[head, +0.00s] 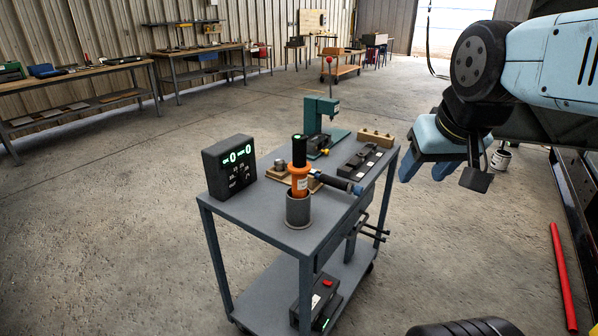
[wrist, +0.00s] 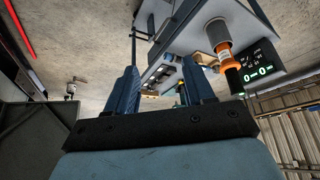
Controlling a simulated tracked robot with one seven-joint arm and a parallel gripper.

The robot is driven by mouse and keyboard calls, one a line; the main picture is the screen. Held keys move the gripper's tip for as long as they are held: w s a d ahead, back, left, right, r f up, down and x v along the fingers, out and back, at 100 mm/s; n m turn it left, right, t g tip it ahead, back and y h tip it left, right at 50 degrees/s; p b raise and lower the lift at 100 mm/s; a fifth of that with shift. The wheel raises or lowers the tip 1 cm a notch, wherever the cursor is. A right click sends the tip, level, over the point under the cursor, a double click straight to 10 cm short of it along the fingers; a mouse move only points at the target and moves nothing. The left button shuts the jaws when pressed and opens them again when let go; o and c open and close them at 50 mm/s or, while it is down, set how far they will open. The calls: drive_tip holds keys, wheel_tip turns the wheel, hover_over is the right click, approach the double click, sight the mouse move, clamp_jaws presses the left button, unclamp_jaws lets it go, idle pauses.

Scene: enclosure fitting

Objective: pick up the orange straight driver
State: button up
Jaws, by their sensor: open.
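The orange straight driver (head: 299,177) stands upright in a grey cylindrical holder (head: 298,212) at the near end of the cart top. It has an orange body with a white label and a black upper part with a green mark at its top. It also shows in the wrist view (wrist: 223,52), beyond and to the right of the jaws. My gripper (head: 425,174) hangs in the air to the right of the cart, apart from the driver. Its two blue fingers (wrist: 162,90) are spread apart in the wrist view, with nothing held between them.
The grey cart (head: 255,213) carries a black display box (head: 229,166), a second driver lying with a blue band (head: 340,184), a green press (head: 320,125) and a dark tray (head: 358,167). A red bar (head: 563,275) lies at right. The floor left of the cart is clear.

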drive_tip(key=shift+o, duration=1.2)
drive_tip(key=w+a+r+g, duration=0.1)
drive_tip(key=w+a+r, duration=0.3)
drive_tip(key=w+a, duration=0.4)
drive_tip(key=w, duration=0.3)
drive_tip(key=shift+w+n, duration=0.2)
drive_tip(key=shift+n, duration=0.1)
drive_tip(key=g, duration=0.1)
approach(300, 139)
drive_tip(key=f, duration=0.1)
drive_tip(key=x, duration=0.9)
drive_tip(key=shift+w, duration=0.2)
drive_tip(key=shift+w+x, duration=0.15)
drive_tip(key=shift+x, duration=1.15)
drive_tip(key=shift+w+x, duration=0.15)
drive_tip(key=shift+x, duration=1.1)
drive_tip(key=shift+r, duration=0.1)
drive_tip(key=shift+c, duration=0.4)
clamp_jaws()
